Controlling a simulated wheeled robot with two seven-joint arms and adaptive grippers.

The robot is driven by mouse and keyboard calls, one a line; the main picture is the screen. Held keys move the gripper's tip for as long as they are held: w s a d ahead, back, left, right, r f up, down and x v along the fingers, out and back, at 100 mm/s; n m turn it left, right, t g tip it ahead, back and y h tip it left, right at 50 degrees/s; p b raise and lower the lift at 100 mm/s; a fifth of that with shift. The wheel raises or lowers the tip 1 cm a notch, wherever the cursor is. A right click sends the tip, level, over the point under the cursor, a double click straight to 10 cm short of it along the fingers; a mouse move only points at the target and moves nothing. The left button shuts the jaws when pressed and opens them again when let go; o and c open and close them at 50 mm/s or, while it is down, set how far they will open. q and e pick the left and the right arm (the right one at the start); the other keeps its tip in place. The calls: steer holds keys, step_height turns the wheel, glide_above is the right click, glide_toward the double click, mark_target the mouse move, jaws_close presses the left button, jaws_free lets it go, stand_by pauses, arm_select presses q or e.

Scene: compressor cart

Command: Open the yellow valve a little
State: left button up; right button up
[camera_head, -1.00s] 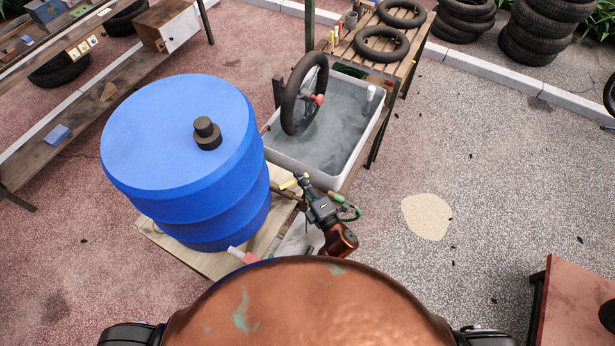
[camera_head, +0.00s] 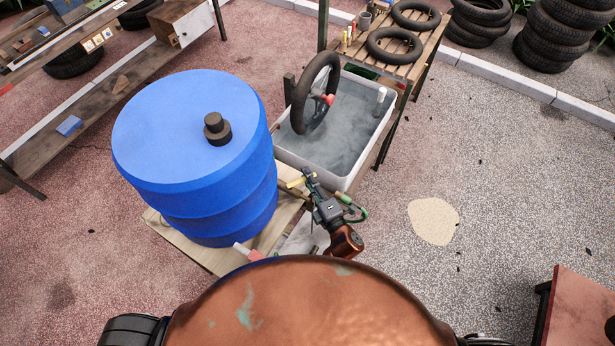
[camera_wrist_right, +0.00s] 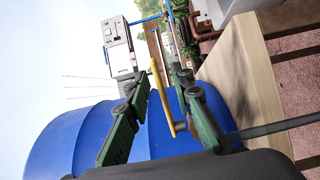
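The yellow valve lever (camera_head: 294,183) shows small beside the blue drum (camera_head: 195,150), at the tip of my right gripper (camera_head: 308,178). In the right wrist view the yellow lever (camera_wrist_right: 160,95) lies between the two dark green fingers of my right gripper (camera_wrist_right: 162,82). The fingers stand apart, with a visible gap on the right side of the lever. The valve body is mostly hidden behind the lever and fingers. My left gripper is not in view.
A grey water tub (camera_head: 350,176) with an upright black tire (camera_head: 316,93) stands just beyond the gripper. The drum rests on a wooden board (camera_head: 205,258). A slatted table (camera_head: 420,60) with tires is behind. Open ground lies to the right.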

steer(key=v, duration=1.1)
steer(key=shift+s+d, duration=0.25)
steer(key=shift+s, duration=0.1)
steer(key=shift+f, duration=0.1)
steer(key=s+d+f+m+g+h, duration=0.2)
steer(key=d+f+m, duration=0.25)
steer(key=f, duration=0.75)
steer(key=s+d+f+m+g+h, duration=0.25)
steer(key=d+f, duration=0.35)
steer(key=f, duration=0.7)
steer(key=s+d+f+m+g+h, duration=0.15)
steer(key=s+d+f+m, duration=0.35)
steer(key=f, duration=0.7)
steer(key=s+d+f+m+g+h, duration=0.2)
steer(key=s+d+f+m+g, duration=0.2)
steer(key=s+d+f, duration=0.65)
steer(key=s+d+f+m+g, duration=0.1)
steer(key=s+d+f+m, duration=0.1)
steer(key=s, duration=0.5)
steer(key=s+d+f+m+g+h, duration=0.1)
steer(key=s+f+m+g, duration=0.1)
steer(key=s+f, duration=0.3)
steer(key=s+d+f+m+g, duration=0.1)
steer(key=s+f, duration=0.3)
steer(key=s, duration=0.6)
steer(key=shift+d+m, duration=0.85)
steer(key=shift+m, duration=0.05)
steer(key=shift+r, duration=0.1)
